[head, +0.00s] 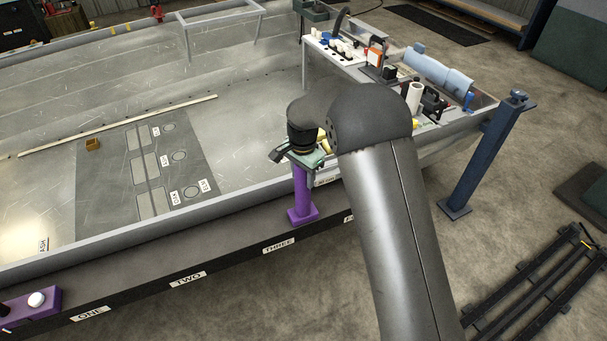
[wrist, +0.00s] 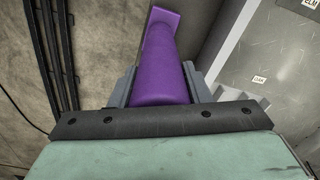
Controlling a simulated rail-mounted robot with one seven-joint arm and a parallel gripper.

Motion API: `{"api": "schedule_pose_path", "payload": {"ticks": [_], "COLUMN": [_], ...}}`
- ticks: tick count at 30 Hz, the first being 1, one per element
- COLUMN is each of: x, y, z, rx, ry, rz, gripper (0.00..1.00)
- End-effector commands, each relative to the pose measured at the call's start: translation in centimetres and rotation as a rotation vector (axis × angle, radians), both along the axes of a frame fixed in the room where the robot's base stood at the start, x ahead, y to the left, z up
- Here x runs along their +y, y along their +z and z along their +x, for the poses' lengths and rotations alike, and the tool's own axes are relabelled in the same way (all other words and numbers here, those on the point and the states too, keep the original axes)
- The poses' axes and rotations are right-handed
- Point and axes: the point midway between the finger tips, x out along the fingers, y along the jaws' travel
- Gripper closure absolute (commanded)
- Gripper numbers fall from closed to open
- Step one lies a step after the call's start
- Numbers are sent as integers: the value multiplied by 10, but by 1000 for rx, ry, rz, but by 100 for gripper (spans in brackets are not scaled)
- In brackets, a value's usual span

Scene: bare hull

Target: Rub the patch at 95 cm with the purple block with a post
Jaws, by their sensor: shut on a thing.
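The purple block with a post (head: 301,190) is upright, its flat base down, over the dark rail by the label THREE. I cannot tell whether the base touches the rail. My gripper (head: 304,158) is shut on the top of the post. In the wrist view the purple post (wrist: 163,75) stands between the grey jaws (wrist: 162,95). A dark grey panel (head: 100,185) on the hull floor, left of my gripper, carries lighter rectangles and several ringed round patches, one a round patch (head: 179,156).
The hull's near wall (head: 150,228) stands between my gripper and the panel. Another purple piece with a white knob (head: 37,299) is at lower left. A cluttered bench (head: 345,62) stands behind.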

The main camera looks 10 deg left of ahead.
Motion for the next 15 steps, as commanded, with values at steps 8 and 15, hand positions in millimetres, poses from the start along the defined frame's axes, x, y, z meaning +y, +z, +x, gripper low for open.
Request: {"api": "schedule_pose_path", "payload": {"ticks": [8, 15], "x": [-2, -5], "y": [30, 52], "z": [1, 2], "rx": [-1, -2], "ry": [-6, -11], "rz": [0, 1], "gripper": [83, 83]}}
